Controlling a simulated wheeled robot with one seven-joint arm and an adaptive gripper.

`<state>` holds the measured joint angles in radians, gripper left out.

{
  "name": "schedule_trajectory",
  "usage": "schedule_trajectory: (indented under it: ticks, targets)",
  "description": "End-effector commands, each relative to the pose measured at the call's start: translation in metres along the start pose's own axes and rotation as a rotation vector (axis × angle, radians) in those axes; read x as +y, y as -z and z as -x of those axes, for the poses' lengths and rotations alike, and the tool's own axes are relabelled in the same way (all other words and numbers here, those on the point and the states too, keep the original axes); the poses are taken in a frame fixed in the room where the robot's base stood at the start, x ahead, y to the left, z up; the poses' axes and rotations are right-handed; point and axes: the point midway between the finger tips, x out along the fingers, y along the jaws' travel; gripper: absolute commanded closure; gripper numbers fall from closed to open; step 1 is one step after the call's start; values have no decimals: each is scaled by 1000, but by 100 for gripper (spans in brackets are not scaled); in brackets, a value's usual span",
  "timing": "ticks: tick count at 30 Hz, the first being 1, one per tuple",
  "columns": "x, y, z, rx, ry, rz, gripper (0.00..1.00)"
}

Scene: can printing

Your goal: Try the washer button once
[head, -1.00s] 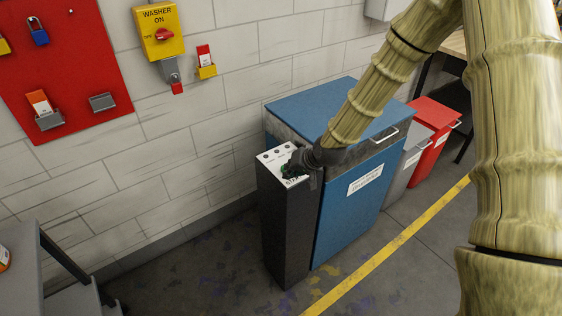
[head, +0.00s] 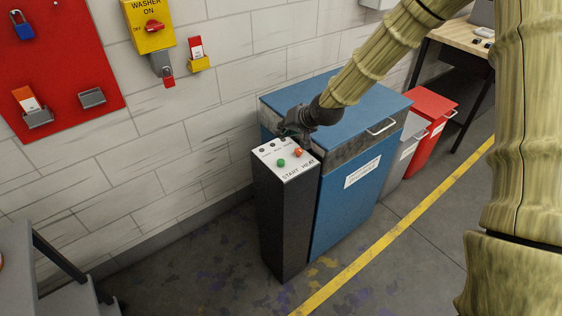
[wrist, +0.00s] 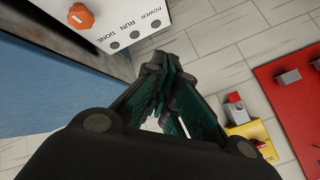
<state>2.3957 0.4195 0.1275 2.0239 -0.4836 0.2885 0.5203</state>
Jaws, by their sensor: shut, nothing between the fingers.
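The washer is a blue box (head: 352,215) with a lid and a silver handle. A dark pedestal (head: 285,220) stands at its left with a white sloped panel (head: 284,166) on top. The panel carries a green START button (head: 281,162), an orange-red HEAT knob (head: 298,152) and dark indicator lamps. The orange knob also shows in the wrist view (wrist: 80,16), beside the lamps marked POWER, RUN and DONE. My gripper (head: 285,131) is shut and empty, above the panel's back edge and apart from the green button. The green button is outside the wrist view.
A yellow WASHER ON switch box (head: 149,27) with a red rotary handle hangs on the wall, a padlock hanger below it. A red board (head: 58,60) holds a blue padlock and tags. Grey (head: 402,155) and red bins (head: 432,128) stand right of the washer. Floor in front is open.

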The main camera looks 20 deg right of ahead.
Motion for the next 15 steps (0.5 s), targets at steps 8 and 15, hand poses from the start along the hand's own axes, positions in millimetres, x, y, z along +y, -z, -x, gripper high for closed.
schedule_trajectory:
  ticks: [8,15]
  targets:
    - [16,-15,-19,-1,-2,-1,100]
    - [30,-28,-38,0,-2,-1,100]
